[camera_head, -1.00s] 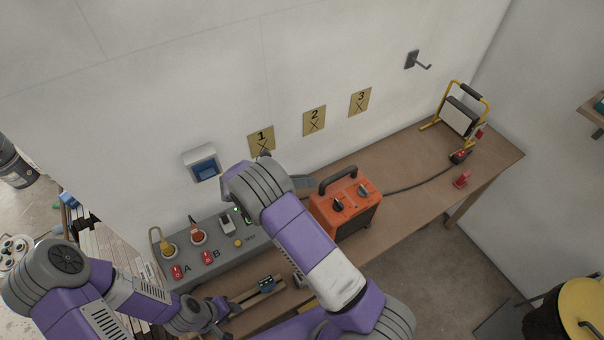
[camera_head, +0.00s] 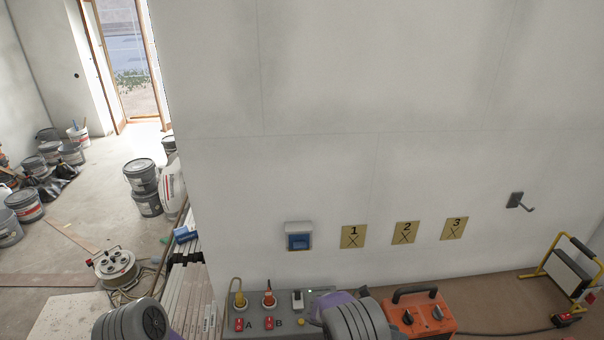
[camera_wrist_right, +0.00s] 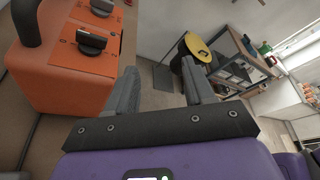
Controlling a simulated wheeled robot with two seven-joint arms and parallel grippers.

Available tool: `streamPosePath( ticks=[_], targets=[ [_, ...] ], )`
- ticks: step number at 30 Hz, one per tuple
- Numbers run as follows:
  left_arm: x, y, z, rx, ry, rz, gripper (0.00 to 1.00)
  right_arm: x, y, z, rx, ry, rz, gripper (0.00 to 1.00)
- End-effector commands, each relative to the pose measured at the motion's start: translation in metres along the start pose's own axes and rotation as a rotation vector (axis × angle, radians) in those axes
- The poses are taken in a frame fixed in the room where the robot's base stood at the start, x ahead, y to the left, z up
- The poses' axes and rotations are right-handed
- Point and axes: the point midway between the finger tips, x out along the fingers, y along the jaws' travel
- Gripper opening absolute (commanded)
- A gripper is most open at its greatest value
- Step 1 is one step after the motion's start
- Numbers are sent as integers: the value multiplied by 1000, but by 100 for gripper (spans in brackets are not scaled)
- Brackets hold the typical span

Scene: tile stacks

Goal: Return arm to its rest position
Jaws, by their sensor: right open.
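My right gripper (camera_wrist_right: 158,90) shows in the right wrist view with its two grey fingers apart and nothing between them. The orange box (camera_wrist_right: 65,70) with dark knobs is close by on its left; I cannot tell whether the left finger touches it. In the head view only links of my two arms show at the bottom edge, the left one at the lower left and the right one in front of the bench. Both grippers are out of that view, and my left gripper is in neither picture.
The grey panel (camera_head: 285,302) with switches A and B and the orange box (camera_head: 421,316) stand along the wall. A work lamp (camera_head: 567,271) is at the far right. A yellow round-topped item (camera_wrist_right: 198,46) stands beyond my right gripper.

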Motion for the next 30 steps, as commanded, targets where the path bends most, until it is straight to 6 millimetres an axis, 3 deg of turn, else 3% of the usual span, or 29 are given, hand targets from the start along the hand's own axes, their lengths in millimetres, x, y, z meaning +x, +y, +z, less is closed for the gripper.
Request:
streamPosePath(
  ticks=[3, 11, 14, 15, 18, 22, 27, 30],
  targets=[
    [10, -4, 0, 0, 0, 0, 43, 19, 12, -37, 18, 104, 32, 53],
    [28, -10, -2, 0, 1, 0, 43, 45, 34, -129, 119, 391, 92, 53],
    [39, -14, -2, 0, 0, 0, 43, 51, 41, -182, 200, 565, 96, 53],
    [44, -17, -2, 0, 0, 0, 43, 52, 43, -208, 249, 655, 88, 53],
    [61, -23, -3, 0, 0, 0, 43, 44, 48, -275, 411, 913, 38, 53],
    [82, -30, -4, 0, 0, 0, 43, 21, 51, -343, 679, 1234, -104, 53],
    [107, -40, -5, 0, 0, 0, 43, -10, 56, -392, 1086, 1562, -393, 53],
    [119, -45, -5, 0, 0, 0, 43, -18, 59, -404, 1319, 1681, -579, 53]
  ],
)
